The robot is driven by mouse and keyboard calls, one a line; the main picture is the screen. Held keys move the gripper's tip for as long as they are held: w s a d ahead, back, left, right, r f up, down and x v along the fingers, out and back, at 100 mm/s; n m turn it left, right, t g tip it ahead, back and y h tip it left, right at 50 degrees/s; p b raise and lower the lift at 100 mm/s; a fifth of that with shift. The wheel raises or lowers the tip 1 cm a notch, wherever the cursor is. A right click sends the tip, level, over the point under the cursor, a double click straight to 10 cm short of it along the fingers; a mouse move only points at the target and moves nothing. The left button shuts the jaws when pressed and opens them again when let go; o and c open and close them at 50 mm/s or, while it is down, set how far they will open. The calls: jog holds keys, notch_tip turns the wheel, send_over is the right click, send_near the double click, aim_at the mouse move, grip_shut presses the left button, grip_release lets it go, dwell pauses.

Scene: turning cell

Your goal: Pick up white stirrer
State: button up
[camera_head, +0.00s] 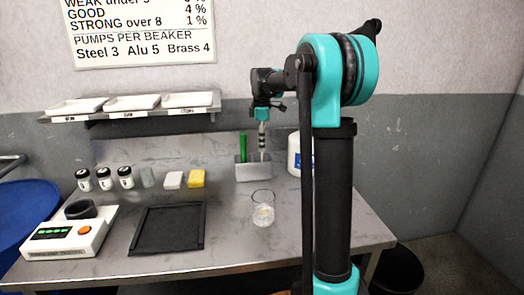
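My gripper (262,146) points down just above the right part of a grey holder (254,174) at the back of the table. It is small in the picture, and its finger gap does not show clearly. A thin pale upright piece shows right below the fingers at the holder; it may be the white stirrer, but it is too small to tell whether the fingers touch it. A green-handled tool (242,146) stands upright in the left part of the same holder.
A glass beaker (263,212) stands in front of the holder. A white bottle (294,155) stands right. A shelf (135,112) hangs above.

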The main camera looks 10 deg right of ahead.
grip_shut()
